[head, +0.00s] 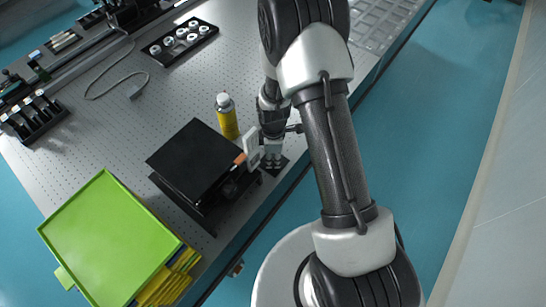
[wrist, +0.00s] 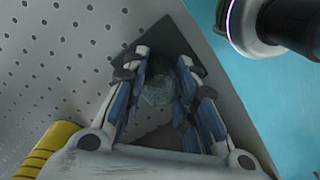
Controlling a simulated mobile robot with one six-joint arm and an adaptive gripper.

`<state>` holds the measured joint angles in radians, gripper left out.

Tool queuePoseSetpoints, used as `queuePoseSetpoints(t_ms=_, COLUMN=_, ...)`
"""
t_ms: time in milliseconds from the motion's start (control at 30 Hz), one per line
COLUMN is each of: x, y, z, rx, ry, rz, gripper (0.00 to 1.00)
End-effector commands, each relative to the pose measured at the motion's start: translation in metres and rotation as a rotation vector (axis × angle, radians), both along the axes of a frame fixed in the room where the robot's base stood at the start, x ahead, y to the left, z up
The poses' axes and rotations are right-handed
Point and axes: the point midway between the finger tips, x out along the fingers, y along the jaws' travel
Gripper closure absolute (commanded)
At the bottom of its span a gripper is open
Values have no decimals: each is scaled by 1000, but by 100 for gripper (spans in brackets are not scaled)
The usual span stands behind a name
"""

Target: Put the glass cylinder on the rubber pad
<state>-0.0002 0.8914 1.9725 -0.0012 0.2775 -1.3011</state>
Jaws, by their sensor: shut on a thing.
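The glass cylinder (wrist: 157,90) is a clear, faint round shape between the fingers in the wrist view. My gripper (wrist: 163,62) is shut on it, with blue-padded fingers on both sides. The rubber pad (wrist: 166,33) is a dark square beyond the fingertips, partly hidden by them. The cylinder lines up over the pad in the wrist view; I cannot tell if they touch. In the head view, my gripper (head: 272,152) is low near the table's right edge, with the dark pad (head: 283,163) under it. The cylinder is hard to make out there.
A yellow bottle (head: 228,122) stands just left of my gripper. A black raised platform (head: 195,158) and a white upright piece (head: 252,148) are close by. A green-topped stack (head: 108,235) is at lower left. The perforated table (head: 185,95) has free room behind the bottle.

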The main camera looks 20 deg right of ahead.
Motion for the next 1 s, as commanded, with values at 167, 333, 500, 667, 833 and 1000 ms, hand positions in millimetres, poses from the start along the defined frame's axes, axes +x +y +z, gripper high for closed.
queuePoseSetpoints(t_ms=167, x=0, y=0, z=1, rx=0, ry=-1, rz=0, gripper=100)
queuePoseSetpoints(t_ms=333, x=0, y=0, z=-2, rx=0, ry=0, rz=0, gripper=70)
queuePoseSetpoints(t_ms=500, x=0, y=0, z=-2, rx=0, ry=0, rz=0, gripper=59)
queuePoseSetpoints(t_ms=667, x=0, y=0, z=-1, rx=0, ry=0, rz=0, gripper=54)
queuePoseSetpoints(t_ms=833, x=0, y=0, z=-1, rx=0, ry=0, rz=0, gripper=54)
queuePoseSetpoints(t_ms=1000, x=1, y=0, z=7, rx=-1, ry=-2, rz=0, gripper=54)
